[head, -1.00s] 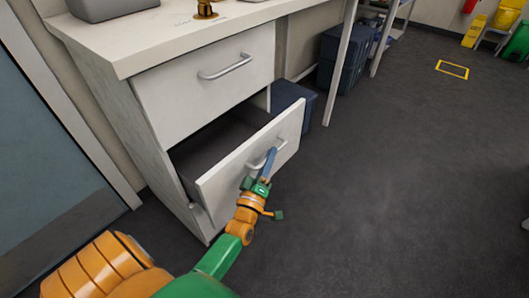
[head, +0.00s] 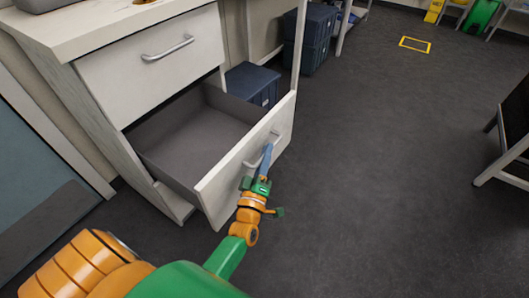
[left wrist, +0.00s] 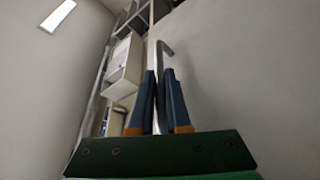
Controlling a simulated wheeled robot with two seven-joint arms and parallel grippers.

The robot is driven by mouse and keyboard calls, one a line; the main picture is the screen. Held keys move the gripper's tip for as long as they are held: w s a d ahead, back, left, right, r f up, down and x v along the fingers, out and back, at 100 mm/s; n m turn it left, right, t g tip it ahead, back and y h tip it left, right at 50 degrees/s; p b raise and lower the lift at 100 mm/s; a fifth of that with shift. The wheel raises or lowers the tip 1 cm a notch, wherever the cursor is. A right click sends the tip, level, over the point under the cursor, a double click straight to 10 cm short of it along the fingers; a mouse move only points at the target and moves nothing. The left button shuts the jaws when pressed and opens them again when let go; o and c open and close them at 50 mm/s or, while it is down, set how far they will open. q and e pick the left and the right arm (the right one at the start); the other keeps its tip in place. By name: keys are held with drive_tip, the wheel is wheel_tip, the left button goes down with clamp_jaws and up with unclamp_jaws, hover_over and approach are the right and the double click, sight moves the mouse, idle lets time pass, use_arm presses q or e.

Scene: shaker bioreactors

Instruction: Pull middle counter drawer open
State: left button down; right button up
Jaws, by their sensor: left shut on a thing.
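The middle counter drawer (head: 245,165) is pulled well out of the white counter, and its grey inside (head: 190,142) looks empty. Its front carries a silver bar handle (head: 273,137). My left gripper (head: 267,158) is at this handle, its blue fingers shut on it. In the left wrist view the handle (left wrist: 161,80) stands between the two fingers (left wrist: 160,105), in front of the pale drawer front. The upper drawer (head: 150,60) is closed, with its own bar handle (head: 168,48). My right gripper is not in view.
A dark blue box (head: 252,84) stands on the floor behind the open drawer, and more blue boxes (head: 310,35) stand farther back. A dark panel on a pale stand (head: 510,140) is at the right. The grey floor (head: 370,170) between is clear.

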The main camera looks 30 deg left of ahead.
use_arm(q)
drive_tip(key=c, duration=0.9)
unclamp_jaws()
drive_tip(key=shift+s, duration=0.1)
drive_tip(key=v, duration=0.7)
drive_tip(key=shift+p, duration=0.3)
